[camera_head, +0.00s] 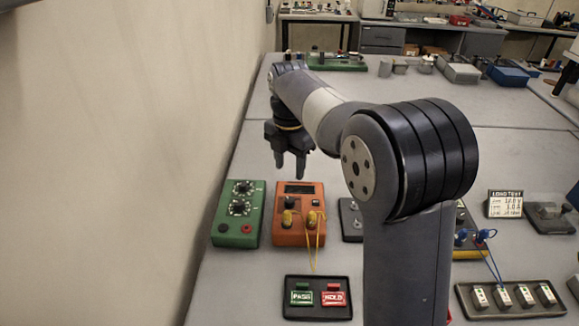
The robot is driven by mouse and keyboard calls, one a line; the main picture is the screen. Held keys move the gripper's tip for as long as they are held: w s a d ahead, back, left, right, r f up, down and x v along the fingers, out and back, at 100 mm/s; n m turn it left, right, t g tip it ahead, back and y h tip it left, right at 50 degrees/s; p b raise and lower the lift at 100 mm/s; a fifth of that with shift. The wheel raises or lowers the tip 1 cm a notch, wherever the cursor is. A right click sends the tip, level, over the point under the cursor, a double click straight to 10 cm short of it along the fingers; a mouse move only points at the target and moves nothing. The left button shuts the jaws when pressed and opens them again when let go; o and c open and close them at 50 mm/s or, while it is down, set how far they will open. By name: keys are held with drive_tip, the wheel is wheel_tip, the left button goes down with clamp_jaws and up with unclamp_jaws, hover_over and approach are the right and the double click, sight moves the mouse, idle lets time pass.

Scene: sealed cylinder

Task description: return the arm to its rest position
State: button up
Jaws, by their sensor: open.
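My gripper (290,164) hangs fingers-down at the end of my arm, left of the picture's middle. Its two dark fingers show a gap with nothing between them. It is above the grey table (225,288), just behind an orange meter box (298,236) as seen here. My arm reaches from the front right back to the left. My forearm and a large dark joint hide part of the table behind them.
A green box with dials (239,214) stands left of the orange box. A PASS/HOLD tray (317,297) lies in front. A terminal strip (511,298) and a LOAD TEST card (505,204) are at right. A wall (110,160) borders the left. The table's back half has bare room.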

sight(289, 199)
drive_tip(key=shift+f, duration=0.15)
wheel_tip(289, 199, down, 10)
drive_tip(key=shift+f+p, duration=0.1)
drive_tip(key=shift+p, duration=0.3)
drive_tip(key=shift+f, duration=0.2)
idle(0.3)
